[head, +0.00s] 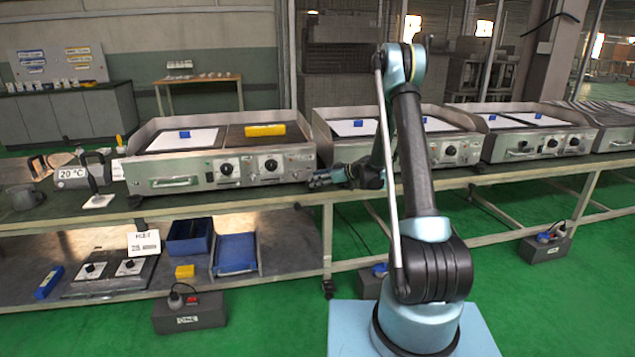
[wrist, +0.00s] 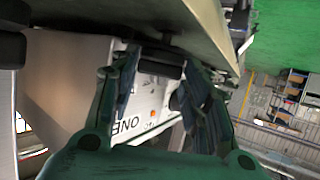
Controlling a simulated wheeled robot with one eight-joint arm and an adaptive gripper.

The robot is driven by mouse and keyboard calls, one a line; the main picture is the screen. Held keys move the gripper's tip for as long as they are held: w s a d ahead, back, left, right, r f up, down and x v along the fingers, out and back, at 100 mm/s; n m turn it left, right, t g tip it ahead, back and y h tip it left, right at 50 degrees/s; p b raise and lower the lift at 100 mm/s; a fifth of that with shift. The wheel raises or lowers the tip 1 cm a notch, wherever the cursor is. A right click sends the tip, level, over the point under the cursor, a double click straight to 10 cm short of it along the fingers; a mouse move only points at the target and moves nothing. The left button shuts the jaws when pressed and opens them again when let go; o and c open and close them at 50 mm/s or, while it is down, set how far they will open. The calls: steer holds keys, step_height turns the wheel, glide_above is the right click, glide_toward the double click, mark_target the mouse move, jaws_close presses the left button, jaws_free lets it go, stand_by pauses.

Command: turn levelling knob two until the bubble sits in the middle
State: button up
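The griddle (head: 215,183) nearest my gripper is a steel unit on the bench, with a yellow level (head: 265,129) lying on its dark plate. The bubble is too small to make out. My gripper (head: 322,180) is low at the griddle's front right corner, just above the bench edge. In the wrist view the two green fingers of my gripper (wrist: 158,82) are spread apart, facing a pale panel marked "ONE" (wrist: 125,128). A dark round part (wrist: 161,56), perhaps a levelling knob, shows between the fingertips. I cannot tell whether they touch it, or which knob it is.
Two black dials (head: 226,168) (head: 270,165) are on the griddle's front. A second griddle (head: 345,124) stands close to the right. A 20 °C display (head: 72,175) and a dark tool are at the left. Trays and boxes (head: 235,252) lie on the lower shelf (head: 285,262).

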steer(key=shift+w+n+g+y, duration=0.2)
steer(key=shift+n+g+y, duration=0.1)
steer(key=shift+n+g, duration=0.45)
steer(key=o, duration=1.1)
steer(key=shift+c, duration=0.2)
steer(key=shift+d, duration=0.1)
steer(key=v, duration=1.2)
